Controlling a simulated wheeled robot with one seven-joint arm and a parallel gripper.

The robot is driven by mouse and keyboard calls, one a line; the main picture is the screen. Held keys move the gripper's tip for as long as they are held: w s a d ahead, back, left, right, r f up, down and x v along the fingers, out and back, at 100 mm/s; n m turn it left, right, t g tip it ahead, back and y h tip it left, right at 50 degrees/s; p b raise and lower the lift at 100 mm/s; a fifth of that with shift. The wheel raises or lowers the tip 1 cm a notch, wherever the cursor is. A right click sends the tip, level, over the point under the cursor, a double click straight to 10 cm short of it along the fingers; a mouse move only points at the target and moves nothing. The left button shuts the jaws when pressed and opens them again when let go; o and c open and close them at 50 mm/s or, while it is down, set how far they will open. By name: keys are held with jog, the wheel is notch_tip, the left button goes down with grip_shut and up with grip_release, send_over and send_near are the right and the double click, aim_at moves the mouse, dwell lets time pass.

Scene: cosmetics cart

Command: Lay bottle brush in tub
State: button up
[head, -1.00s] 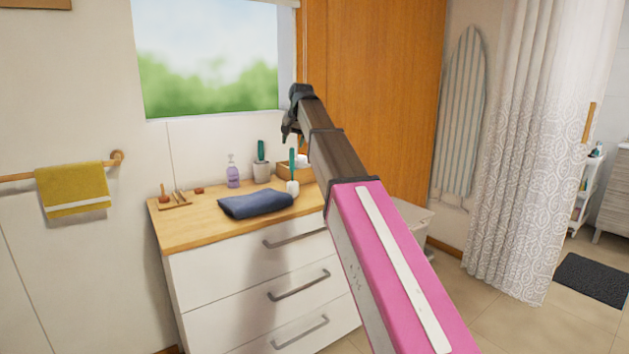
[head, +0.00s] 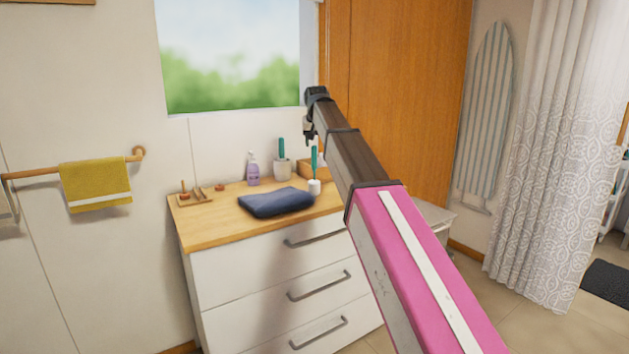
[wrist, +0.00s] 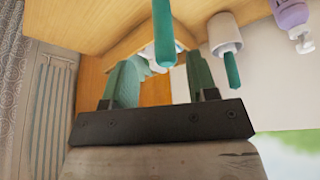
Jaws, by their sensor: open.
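A bottle brush with a teal handle (head: 315,162) stands upright in a small white holder (head: 314,187) on the dresser. In the wrist view a teal handle (wrist: 163,32) points toward the camera, its end between my fingers. My gripper (head: 308,134) is open and empty, just above this brush; its green fingers (wrist: 163,75) show in the wrist view. A second teal-handled item (head: 282,148) stands in a grey cup (head: 282,170); in the wrist view it is right of my fingers (wrist: 231,70). A wooden box (head: 308,171), possibly the tub, is partly hidden behind my arm.
The dresser top (head: 222,228) also holds a folded navy towel (head: 275,202), a purple pump bottle (head: 253,170) and a wooden soap dish (head: 195,197). A window and wall stand close behind. A wooden panel (head: 400,90) rises behind my arm.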

aim_at(314, 150)
jog(key=x, duration=0.4)
jog(key=shift+a+f, duration=0.25)
jog(key=shift+a, duration=0.05)
jog(key=shift+c, duration=0.3)
grip_shut()
jog(key=shift+r, duration=0.1)
